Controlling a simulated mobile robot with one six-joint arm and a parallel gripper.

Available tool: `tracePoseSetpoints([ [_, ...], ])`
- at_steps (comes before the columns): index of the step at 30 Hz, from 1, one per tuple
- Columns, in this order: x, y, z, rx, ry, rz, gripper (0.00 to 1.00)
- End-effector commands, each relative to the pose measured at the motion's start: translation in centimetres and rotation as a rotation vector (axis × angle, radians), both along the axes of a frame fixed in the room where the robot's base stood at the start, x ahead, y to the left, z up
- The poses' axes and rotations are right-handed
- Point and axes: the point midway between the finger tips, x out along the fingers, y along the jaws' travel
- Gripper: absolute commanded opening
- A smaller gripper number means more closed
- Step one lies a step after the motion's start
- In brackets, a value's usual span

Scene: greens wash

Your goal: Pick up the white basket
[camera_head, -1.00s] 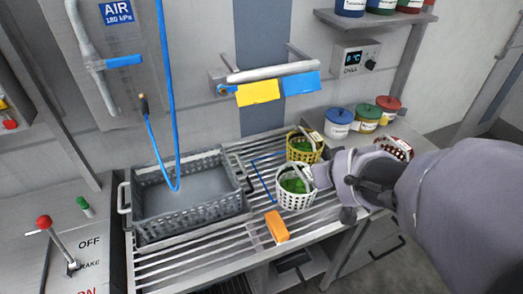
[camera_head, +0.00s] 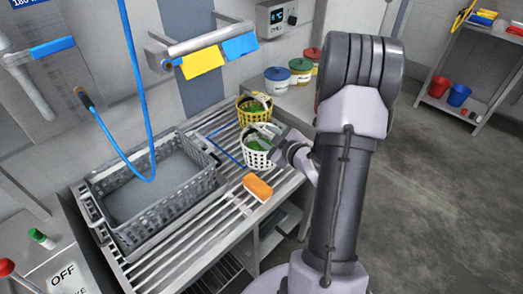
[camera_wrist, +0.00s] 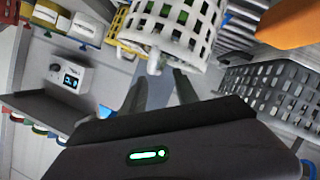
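The white basket (camera_head: 257,158), a perforated tub with green leaves in it, stands on the slatted rack in the head view. In the wrist view the white basket (camera_wrist: 172,30) fills the top, close in front of the fingers. My gripper (camera_head: 279,140) is at the basket's upper right side, by its rim and handle. In the wrist view my gripper (camera_wrist: 160,82) shows two dark fingers with a gap between them. The basket hides their tips, and I cannot tell whether they touch it.
A yellow basket (camera_head: 251,105) with greens stands just behind. An orange block (camera_head: 257,187) lies on the rack in front. A grey perforated crate (camera_head: 160,221) is at left, with a blue hose above it. Lidded tubs (camera_head: 277,80) stand behind, and open floor lies right.

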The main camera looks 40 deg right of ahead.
Motion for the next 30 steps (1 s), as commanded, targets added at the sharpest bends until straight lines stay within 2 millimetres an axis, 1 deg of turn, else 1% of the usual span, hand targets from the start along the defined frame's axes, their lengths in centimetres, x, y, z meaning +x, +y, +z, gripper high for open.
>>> tracePoseSetpoints([
  [4, 2.4, -1.1, -1.4, -0.002, -0.001, 0.001, 0.36],
  [6, 3.6, -1.4, -1.7, -0.001, 0.0, 0.002, 0.36],
  [8, 4.3, -1.5, -1.9, -0.001, 0.0, 0.002, 0.36],
  [10, 4.7, -1.5, -1.9, 0.0, 0.001, 0.0, 0.36],
  [15, 4.7, -1.6, -1.8, 0.0, 0.001, -0.001, 0.36],
  [17, 4.7, -1.6, -1.8, 0.0, 0.001, -0.001, 0.26],
  [18, 4.7, -1.6, -1.8, 0.0, 0.001, -0.001, 0.18],
  [21, 4.7, -1.6, -1.8, 0.0, 0.001, -0.001, 0.0],
  [30, 4.7, -1.6, -1.8, 0.0, 0.001, -0.001, 0.0],
])
